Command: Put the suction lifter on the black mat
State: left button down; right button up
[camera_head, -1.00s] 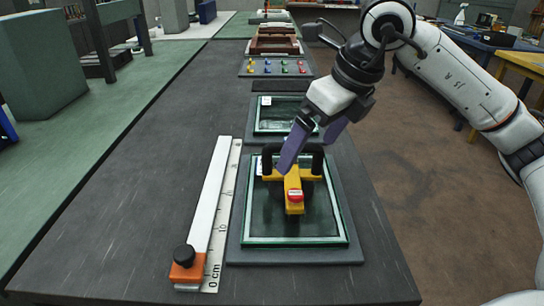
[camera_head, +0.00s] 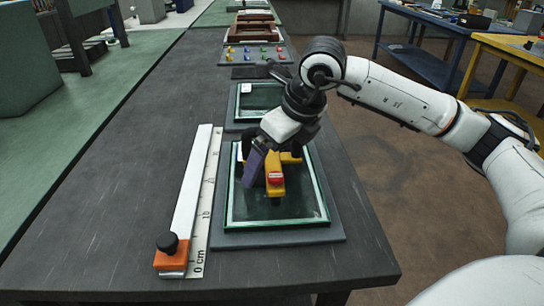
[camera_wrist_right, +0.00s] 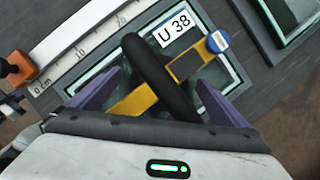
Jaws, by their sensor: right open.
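A small dark flat patch (camera_head: 255,72), perhaps the black mat, lies beyond the far glass pane. My left gripper is not in view.
A dark grey pad (camera_head: 325,234) lies under the near pane. A white ruler with an orange end block (camera_head: 171,255) lies to its left. A far glass pane (camera_head: 257,98) and a tray of coloured pieces (camera_head: 255,53) stand behind. The bench's left side is clear.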

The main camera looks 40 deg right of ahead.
jog(key=shift+r, duration=0.1)
jog(key=c, duration=1.6)
